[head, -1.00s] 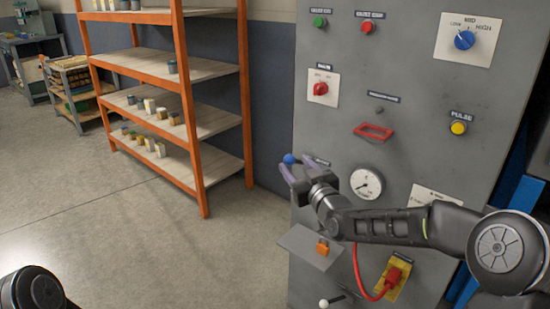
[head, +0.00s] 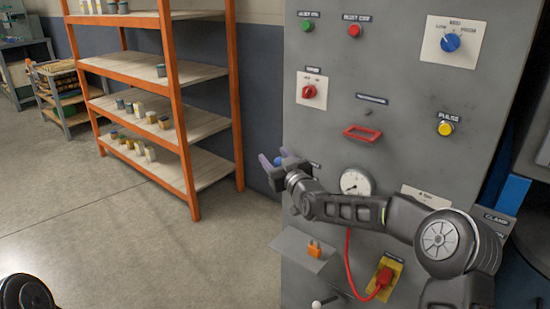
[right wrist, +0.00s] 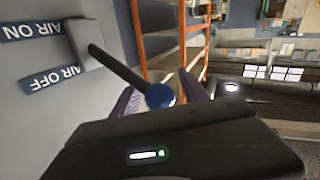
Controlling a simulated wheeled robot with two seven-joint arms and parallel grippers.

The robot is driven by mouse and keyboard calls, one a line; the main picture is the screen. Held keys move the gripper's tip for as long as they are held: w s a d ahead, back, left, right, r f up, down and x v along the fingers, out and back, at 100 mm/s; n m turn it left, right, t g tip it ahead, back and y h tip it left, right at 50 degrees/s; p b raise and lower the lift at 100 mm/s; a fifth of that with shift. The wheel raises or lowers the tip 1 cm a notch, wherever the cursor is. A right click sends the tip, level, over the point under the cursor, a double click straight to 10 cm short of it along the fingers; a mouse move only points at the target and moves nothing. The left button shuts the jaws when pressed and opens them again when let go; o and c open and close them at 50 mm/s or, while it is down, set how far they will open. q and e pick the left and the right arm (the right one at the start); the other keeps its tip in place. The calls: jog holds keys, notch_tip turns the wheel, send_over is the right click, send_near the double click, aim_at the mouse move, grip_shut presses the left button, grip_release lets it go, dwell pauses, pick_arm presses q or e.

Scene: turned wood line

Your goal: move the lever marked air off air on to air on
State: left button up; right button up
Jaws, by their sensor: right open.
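The air lever shows in the right wrist view as a dark rod (right wrist: 120,67) with a blue ball knob (right wrist: 160,96), coming out of a grey block on the panel. The AIR ON label (right wrist: 35,28) and AIR OFF label (right wrist: 50,77) are beside the block; the rod slants toward the AIR OFF side of the picture. My right gripper (right wrist: 163,93) is open, with a purple finger on each side of the knob; contact cannot be told. In the head view the knob (head: 279,161) is partly hidden by my right gripper (head: 271,162). My left gripper is out of view.
The grey panel (head: 385,65) also carries a red handle (head: 362,133), a gauge (head: 355,182), a red selector (head: 309,91) and a red cable plug (head: 384,277).

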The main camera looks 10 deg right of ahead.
jog(key=shift+c, duration=0.4)
jog(key=c, duration=1)
grip_shut()
jog(key=shift+a+f, duration=0.1)
jog(key=shift+f, duration=0.1)
